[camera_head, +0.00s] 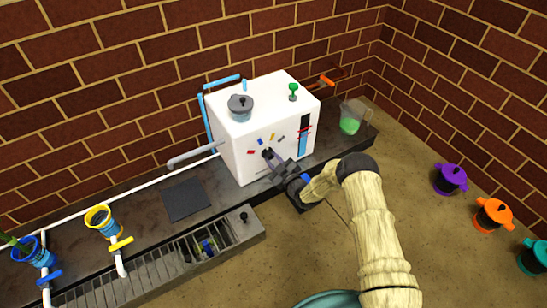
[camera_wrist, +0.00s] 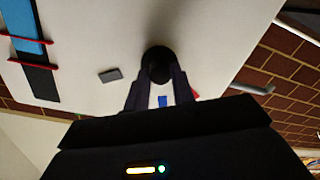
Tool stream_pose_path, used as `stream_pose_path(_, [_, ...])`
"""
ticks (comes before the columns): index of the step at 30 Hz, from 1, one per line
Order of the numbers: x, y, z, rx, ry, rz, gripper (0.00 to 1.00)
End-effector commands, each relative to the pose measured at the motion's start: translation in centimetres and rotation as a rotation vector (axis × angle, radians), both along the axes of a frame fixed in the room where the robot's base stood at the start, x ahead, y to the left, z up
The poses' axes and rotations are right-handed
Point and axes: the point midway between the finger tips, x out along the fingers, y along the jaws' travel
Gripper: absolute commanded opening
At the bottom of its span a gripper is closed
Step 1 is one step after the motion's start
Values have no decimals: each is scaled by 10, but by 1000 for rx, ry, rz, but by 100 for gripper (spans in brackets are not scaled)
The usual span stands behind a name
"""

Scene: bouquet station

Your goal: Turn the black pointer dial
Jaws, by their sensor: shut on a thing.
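The black pointer dial (camera_head: 267,153) is on the front face of the white box (camera_head: 236,149), with small coloured marks around it. My gripper (camera_head: 272,158) reaches the dial from the front right, its fingers shut on it. In the wrist view the dial (camera_wrist: 158,62) shows as a dark round knob between the fingertips of my gripper (camera_wrist: 158,80). A blue mark (camera_wrist: 163,101), a grey mark (camera_wrist: 110,76) and part of a red mark show near it. The fingers hide part of the dial, so I cannot tell where its pointer points.
A level strip with red markers (camera_head: 304,136) is right of the dial. A grey knob (camera_head: 240,107) and green valve (camera_head: 293,91) top the box. A jug of green liquid (camera_head: 350,117) stands right. Purple (camera_head: 450,179), orange (camera_head: 492,214) and teal pots stand far right.

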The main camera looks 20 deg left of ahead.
Motion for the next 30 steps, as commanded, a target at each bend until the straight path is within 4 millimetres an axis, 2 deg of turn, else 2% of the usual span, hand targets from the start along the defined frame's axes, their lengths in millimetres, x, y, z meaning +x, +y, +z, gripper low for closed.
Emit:
stream_pose_path(12, [-1, -1, -2, -180, -201, 1, 2])
stream_pose_path(30, [-1, -1, -2, -210, -238, -1, 2])
